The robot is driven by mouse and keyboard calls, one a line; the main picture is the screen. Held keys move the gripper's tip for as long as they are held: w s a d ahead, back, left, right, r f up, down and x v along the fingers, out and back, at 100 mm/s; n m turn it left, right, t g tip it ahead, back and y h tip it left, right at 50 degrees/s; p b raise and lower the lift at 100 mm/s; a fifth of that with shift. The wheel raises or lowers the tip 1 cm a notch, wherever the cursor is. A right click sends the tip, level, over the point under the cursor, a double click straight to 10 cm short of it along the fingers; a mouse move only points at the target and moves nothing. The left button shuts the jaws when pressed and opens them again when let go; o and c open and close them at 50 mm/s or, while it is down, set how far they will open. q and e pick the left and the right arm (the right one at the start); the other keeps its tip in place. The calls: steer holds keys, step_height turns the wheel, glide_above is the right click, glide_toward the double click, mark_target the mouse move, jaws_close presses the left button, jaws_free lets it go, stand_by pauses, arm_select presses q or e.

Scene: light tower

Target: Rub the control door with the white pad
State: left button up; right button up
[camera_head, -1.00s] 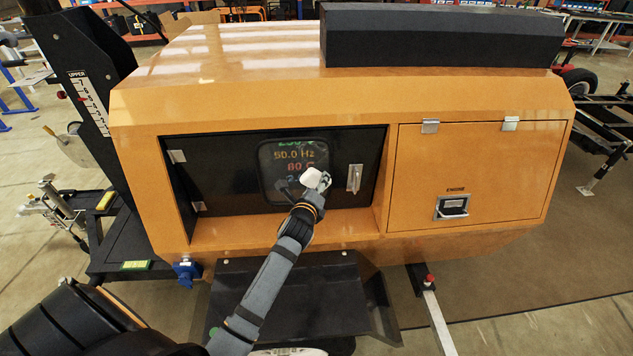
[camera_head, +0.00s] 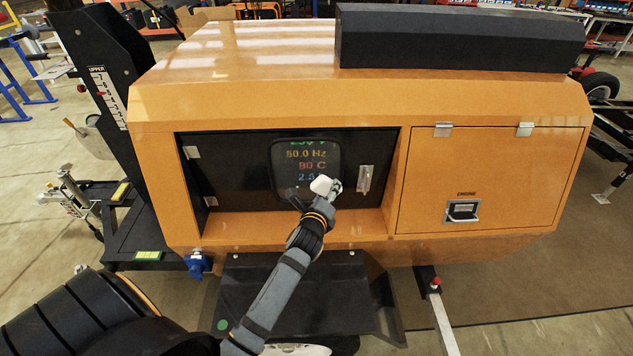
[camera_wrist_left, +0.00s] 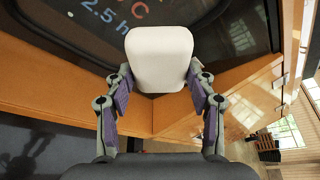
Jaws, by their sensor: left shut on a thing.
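The control door (camera_head: 235,170) is a black panel with hinges on the left, a silver handle (camera_head: 365,180) on the right and a display window (camera_head: 306,165). It sits recessed in the orange housing and looks shut. My left gripper (camera_head: 330,188) is shut on the white pad (camera_head: 321,185), in front of the lower right part of the window. In the left wrist view the pad (camera_wrist_left: 160,58) stands upright between both fingers (camera_wrist_left: 160,88), its far end toward the dark window. Whether it touches the door I cannot tell. My right gripper is not in view.
The orange housing (camera_head: 240,105) frames the door with a ledge below it. The engine door (camera_head: 490,180) with its latch is to the right. A black shelf (camera_head: 295,295) juts out below. A black post with a scale (camera_head: 95,60) stands at the left.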

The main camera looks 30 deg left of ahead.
arm_select(q)
glide_toward(305, 179)
steer(key=s+d+f, duration=0.1)
steer(key=d+f, duration=0.1)
steer(key=w, duration=0.1)
steer(key=w+a+b, duration=0.1)
steer(key=w, duration=0.1)
steer(key=w+a, duration=0.1)
steer(key=w, duration=0.1)
steer(key=shift+a+r, duration=0.2)
steer(key=shift+r, duration=0.1)
steer(key=shift+w+a, duration=0.55)
steer(key=shift+w, duration=0.25)
stand_by(0.6)
steer(key=shift+d, duration=0.1)
steer(key=shift+s+p, duration=0.1)
steer(key=shift+p, duration=0.75)
stand_by(0.5)
